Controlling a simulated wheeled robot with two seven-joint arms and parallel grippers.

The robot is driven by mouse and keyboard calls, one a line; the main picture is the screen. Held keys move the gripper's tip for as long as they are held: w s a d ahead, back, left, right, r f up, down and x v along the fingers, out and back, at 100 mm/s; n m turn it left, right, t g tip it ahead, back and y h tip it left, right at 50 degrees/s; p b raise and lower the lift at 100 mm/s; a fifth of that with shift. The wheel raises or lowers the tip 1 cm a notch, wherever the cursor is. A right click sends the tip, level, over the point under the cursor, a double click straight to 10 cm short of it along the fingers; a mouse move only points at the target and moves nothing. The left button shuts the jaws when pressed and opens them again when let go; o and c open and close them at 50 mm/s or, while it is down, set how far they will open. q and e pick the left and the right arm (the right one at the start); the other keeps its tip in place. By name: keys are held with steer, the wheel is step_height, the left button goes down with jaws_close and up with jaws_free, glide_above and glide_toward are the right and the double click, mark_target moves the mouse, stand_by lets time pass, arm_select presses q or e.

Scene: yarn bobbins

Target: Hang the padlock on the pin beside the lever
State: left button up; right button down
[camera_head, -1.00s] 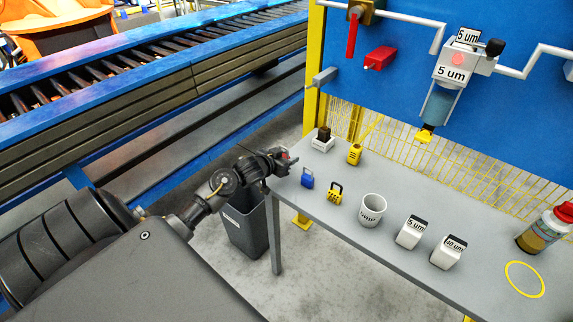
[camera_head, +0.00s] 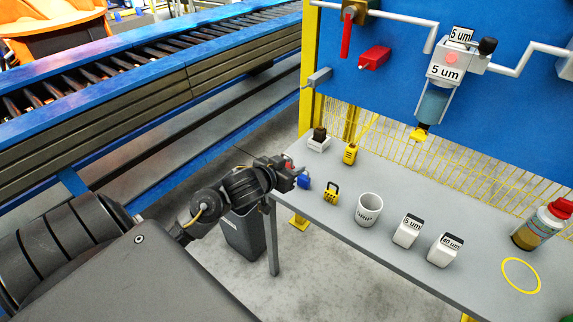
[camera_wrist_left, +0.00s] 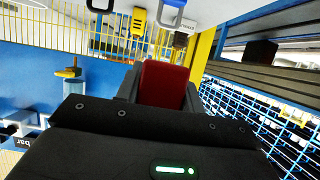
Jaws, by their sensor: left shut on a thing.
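My left gripper (camera_head: 292,172) is at the near left corner of the table, shut on a red padlock (camera_head: 288,163). In the left wrist view the padlock's red body (camera_wrist_left: 165,83) sits between the dark fingers; its shackle is not clear. A blue padlock (camera_head: 303,182) lies right beside the gripper and is partly hidden by it. A yellow padlock (camera_head: 331,189) stands farther right. The red lever (camera_head: 346,36) hangs on the blue panel, with a red block (camera_head: 375,57) to its right. A grey peg (camera_head: 318,77) juts out below left. My right gripper is out of view.
A bin (camera_head: 243,234) stands below. The air before the panel is free.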

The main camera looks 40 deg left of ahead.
arm_select(q)
steer(key=shift+a, duration=0.1)
steer(key=w+a+f, duration=0.8)
steer(key=a, duration=0.1)
steer(key=shift+w, duration=0.1)
steer(key=shift+w+a+f, duration=0.35)
steer(key=shift+a+f, duration=0.05)
steer(key=shift+f, duration=0.2)
steer(key=f, duration=0.1)
steer(key=p, duration=0.1)
steer(key=f+p, duration=0.1)
steer(key=shift+w+a+f, duration=0.25)
steer(key=shift+f, duration=0.4)
